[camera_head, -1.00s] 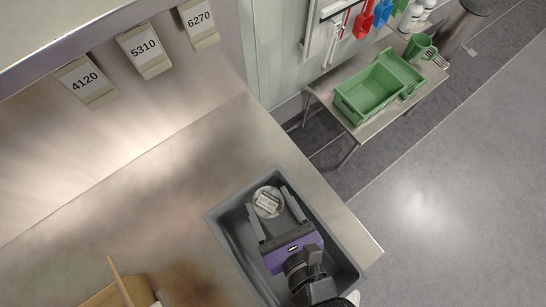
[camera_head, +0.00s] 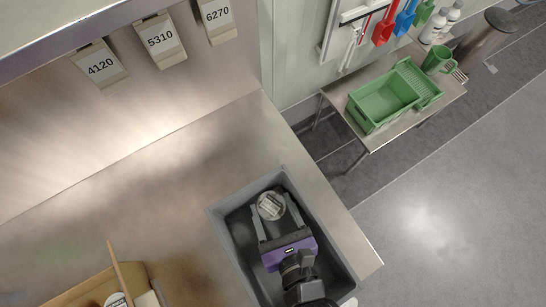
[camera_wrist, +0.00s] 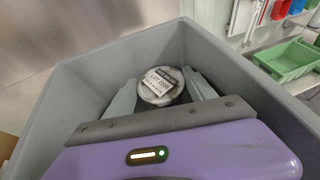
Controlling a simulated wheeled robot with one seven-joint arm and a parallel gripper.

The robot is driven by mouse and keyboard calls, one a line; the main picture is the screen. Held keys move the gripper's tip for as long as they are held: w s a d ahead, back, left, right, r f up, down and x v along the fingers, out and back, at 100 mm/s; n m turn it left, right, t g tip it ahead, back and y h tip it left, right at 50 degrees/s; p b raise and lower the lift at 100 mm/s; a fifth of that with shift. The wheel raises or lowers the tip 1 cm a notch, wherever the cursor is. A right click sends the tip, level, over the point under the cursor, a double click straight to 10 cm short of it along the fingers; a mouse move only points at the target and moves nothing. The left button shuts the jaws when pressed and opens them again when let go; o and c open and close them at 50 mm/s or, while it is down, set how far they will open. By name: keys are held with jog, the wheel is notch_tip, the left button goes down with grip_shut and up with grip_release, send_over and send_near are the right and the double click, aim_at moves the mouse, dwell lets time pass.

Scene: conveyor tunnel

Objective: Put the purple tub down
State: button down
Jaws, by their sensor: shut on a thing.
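My gripper (camera_head: 270,208), with a purple body and grey fingers, reaches down inside a grey bin (camera_head: 222,222). It is shut on a small round tub (camera_head: 271,205) with a pale lid. The tub also shows in the wrist view (camera_wrist: 158,88), between the two fingertips, with a white label reading "LOT" and a number. Only its top shows; I see no purple on it, and its sides are hidden. Whether its base touches the bin floor cannot be told.
The bin sits on a steel counter (camera_head: 150,190) near its right edge. An open cardboard box (camera_head: 80,292) stands at lower left. Number tags line the back wall. A side table (camera_head: 375,143) holds a green tray (camera_head: 372,118).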

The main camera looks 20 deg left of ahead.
jog(key=shift+s+f, duration=0.15)
jog(key=shift+f, duration=0.55)
jog(key=c, duration=0.6)
grip_release()
jog(key=shift+f, duration=0.1)
jog(key=v, duration=0.2)
jog(key=r+b+v, duration=0.1)
jog(key=v, duration=0.5)
jog(key=shift+w+a+r+b, duration=0.15)
jog(key=shift+w+r+b, duration=0.1)
jog(key=shift+r+b, duration=0.05)
